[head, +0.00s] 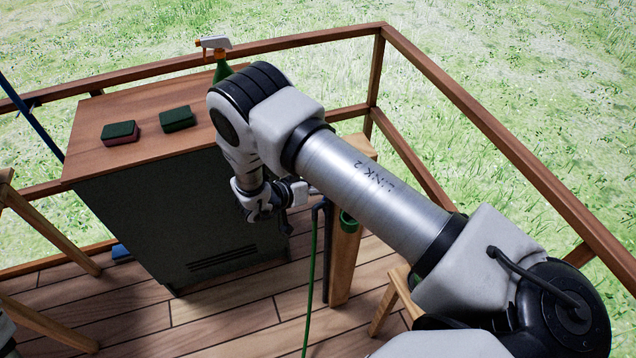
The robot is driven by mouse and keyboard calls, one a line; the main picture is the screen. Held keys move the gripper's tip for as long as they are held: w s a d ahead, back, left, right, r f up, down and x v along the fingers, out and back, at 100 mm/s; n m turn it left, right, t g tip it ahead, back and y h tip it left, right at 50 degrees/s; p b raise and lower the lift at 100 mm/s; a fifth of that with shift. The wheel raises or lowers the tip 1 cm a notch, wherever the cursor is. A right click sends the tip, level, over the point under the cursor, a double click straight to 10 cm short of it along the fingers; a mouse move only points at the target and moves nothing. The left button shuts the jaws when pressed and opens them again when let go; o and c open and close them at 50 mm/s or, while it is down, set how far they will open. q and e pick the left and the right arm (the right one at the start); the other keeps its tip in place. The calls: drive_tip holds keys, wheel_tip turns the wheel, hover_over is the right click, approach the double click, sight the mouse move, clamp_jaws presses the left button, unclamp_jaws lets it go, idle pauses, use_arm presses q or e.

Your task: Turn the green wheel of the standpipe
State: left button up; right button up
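The standpipe's dark upper end (322,206) shows just right of my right gripper, with a green hose (311,270) hanging down to the deck. I cannot make out the green wheel for certain; my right arm and gripper cover much of that spot. A small round green thing (348,221) shows under the arm by a wooden post, and I cannot tell whether it is the wheel. My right gripper (294,192) is beside the dark cabinet's right edge, close to the pipe. Its fingers are too small and overlapped to read. My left gripper is out of view.
A dark cabinet (190,220) with a wooden top (85,165) stands left of the gripper. Two sponges (119,132) (177,118) and a spray bottle (221,72) are on it. Wooden railing (480,115) borders the deck. Bare planks (215,315) lie in front.

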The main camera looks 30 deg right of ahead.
drive_tip(key=shift+r, duration=0.1)
drive_tip(key=o, duration=1)
drive_tip(key=shift+o, duration=0.9)
drive_tip(key=shift+w+d, duration=0.1)
drive_tip(key=shift+d, duration=0.05)
wheel_tip(320, 180, up, 10)
drive_tip(key=shift+f, duration=0.1)
